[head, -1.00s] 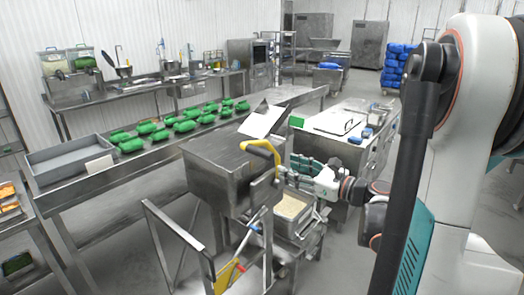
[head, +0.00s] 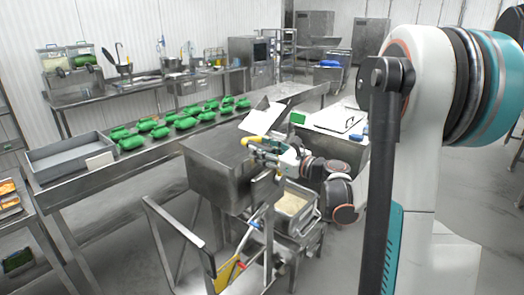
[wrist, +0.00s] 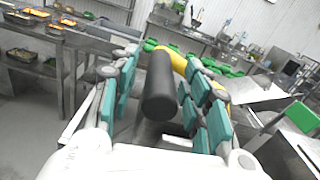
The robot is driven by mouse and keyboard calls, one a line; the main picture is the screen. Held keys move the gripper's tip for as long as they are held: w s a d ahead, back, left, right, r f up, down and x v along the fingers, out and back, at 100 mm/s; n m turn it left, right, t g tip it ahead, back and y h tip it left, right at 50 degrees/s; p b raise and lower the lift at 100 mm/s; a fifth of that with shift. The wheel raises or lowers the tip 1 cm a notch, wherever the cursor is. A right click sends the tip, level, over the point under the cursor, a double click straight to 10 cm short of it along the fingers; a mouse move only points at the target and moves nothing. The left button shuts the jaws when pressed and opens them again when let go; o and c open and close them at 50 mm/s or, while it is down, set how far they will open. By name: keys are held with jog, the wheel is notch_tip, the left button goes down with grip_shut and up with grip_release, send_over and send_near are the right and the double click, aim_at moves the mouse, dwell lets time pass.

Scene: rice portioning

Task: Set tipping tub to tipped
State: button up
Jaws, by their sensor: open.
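The tipping tub (head: 212,160) is a grey steel box on a stand in the middle of the head view, and it looks level. Its yellow handle (head: 249,141) rises at its right side and is partly covered by my gripper. My gripper (head: 268,151) is open at the handle. In the wrist view, the handle's black grip (wrist: 160,88) lies between the teal-padded fingers of my gripper (wrist: 162,95), with the yellow bar (wrist: 177,60) behind it. I cannot tell whether a finger touches the grip.
A bin of pale grain (head: 292,205) stands below and right of the tub. A long bench (head: 120,175) with several green packs runs behind it. A steel trolley frame (head: 180,225) is in front. A worktop with a white board (head: 330,118) is at the right.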

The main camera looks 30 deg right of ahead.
jog(key=shift+w+a, duration=0.15)
jog(key=shift+w, duration=0.15)
